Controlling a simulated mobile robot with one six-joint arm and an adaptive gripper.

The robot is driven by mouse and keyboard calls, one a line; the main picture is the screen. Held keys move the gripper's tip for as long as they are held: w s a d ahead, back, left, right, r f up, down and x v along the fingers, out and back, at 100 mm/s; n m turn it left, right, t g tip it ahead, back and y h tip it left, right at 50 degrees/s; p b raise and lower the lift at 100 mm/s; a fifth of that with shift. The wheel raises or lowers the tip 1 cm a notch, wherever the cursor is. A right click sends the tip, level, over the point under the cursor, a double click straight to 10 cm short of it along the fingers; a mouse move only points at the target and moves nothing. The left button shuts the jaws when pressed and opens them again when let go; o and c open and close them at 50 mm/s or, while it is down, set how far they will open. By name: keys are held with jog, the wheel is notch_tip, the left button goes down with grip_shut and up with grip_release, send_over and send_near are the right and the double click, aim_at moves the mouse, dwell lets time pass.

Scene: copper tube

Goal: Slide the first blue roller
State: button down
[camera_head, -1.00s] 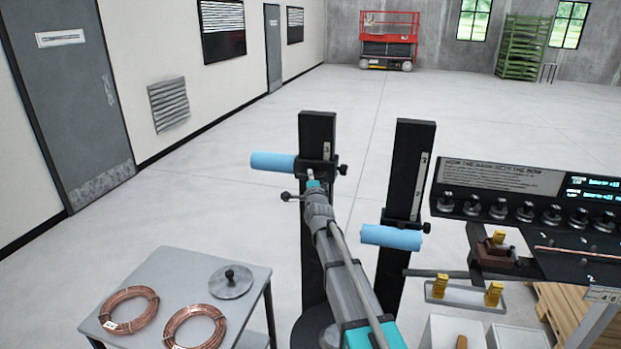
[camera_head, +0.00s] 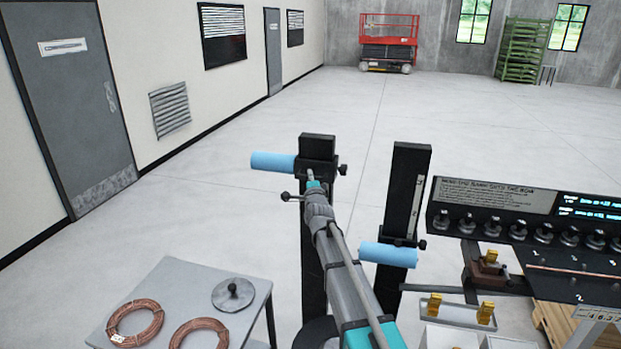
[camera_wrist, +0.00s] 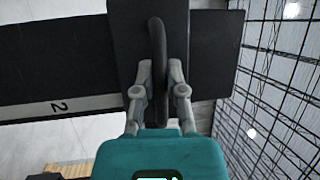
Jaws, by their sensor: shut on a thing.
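The left blue roller (camera_head: 272,161) sticks out to the left of a black carriage (camera_head: 316,171) near the top of the left black post (camera_head: 309,250). My gripper (camera_head: 313,181) is at this carriage, at the end of my arm. In the wrist view my gripper (camera_wrist: 159,75) is shut on the carriage's black curved handle (camera_wrist: 157,40), one finger on each side. The post runs across that view with a pale scale strip (camera_wrist: 55,106) marked 2. A second blue roller (camera_head: 388,254) sits lower on the right black post (camera_head: 408,190).
A grey table (camera_head: 178,276) with copper coils (camera_head: 136,320) and a round grey lid (camera_head: 233,294) stands at the lower left. A bench panel with knobs (camera_head: 490,228) and a tray with yellow blocks (camera_head: 455,312) are at the right.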

jog(key=c, duration=0.7)
grip_release()
jog(key=shift+f, duration=0.15)
notch_tip(320, 180, down, 15)
jog(key=b, duration=1.5)
jog(key=r+b+v, duration=0.1)
jog(key=b+v, duration=0.1)
jog(key=v, duration=1.1)
jog(key=shift+s+d+f+n+g+y+b, duration=0.15)
jog(key=shift+s+f+n+g+b, duration=0.4)
jog(key=shift+f, duration=1)
jog(key=shift+s+a+f+n+g+y+b, duration=0.1)
jog(key=shift+s+f+n+g+y+b, duration=0.15)
jog(key=shift+f+n+g+b, duration=0.9)
jog(key=shift+s+d+f+n+y+b, duration=0.1)
jog(key=shift+s+f+n+y+b, duration=0.25)
jog(key=shift+f, duration=1.6)
